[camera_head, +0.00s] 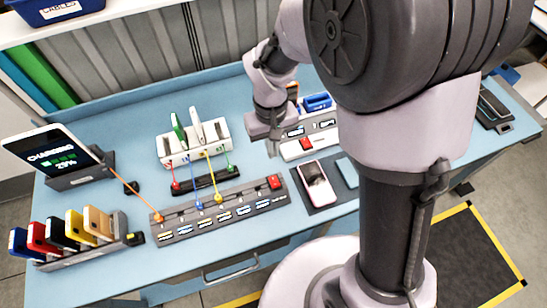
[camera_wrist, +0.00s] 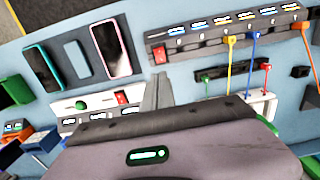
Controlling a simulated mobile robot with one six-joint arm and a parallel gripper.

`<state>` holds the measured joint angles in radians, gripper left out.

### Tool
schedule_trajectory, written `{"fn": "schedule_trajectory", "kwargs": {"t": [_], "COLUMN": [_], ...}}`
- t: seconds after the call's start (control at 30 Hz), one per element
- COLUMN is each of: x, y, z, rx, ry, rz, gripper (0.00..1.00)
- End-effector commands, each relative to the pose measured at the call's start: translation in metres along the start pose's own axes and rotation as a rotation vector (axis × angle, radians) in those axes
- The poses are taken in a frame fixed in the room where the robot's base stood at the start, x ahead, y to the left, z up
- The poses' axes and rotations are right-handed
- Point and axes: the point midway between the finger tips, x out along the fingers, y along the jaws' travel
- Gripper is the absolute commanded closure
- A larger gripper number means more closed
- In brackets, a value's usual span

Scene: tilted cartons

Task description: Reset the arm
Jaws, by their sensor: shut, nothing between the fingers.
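My gripper (camera_head: 272,148) hangs above the blue table near its middle, between the white multi-slot stand and a white switch box. In the wrist view my gripper (camera_wrist: 157,92) shows as two grey fingers closed together, with nothing visible between them. My arm comes in from the upper right and covers part of the table's right side in the head view. The fingertips appear apart from the things around them, but the exact clearance cannot be told.
The white stand (camera_head: 180,155) holds upright devices with coloured cables to a grey power strip (camera_head: 230,216). A charging tablet (camera_head: 52,154) and coloured phones in a rack (camera_head: 50,252) stand left. Bare table (camera_head: 120,100) lies behind.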

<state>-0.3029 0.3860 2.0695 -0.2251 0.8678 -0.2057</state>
Motion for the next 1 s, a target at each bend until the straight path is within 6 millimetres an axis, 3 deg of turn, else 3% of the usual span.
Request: {"fn": "schedule_trajectory", "kwargs": {"t": [0.17,0.7,0.77,0.9,1.0], "x": [-0.015,-0.02,-0.027,-0.041,-0.036], "y": [0.0,0.005,0.013,0.032,0.037], "z": [0.0,0.004,0.014,0.067,0.107], "rx": [0.001,0.037,0.106,0.341,0.484], "ry": [0.002,0.036,0.096,0.293,0.42], "rz": [0.0,-0.01,-0.029,-0.102,-0.155], "gripper": [1.0,1.0,1.0,1.0,1.0]}}
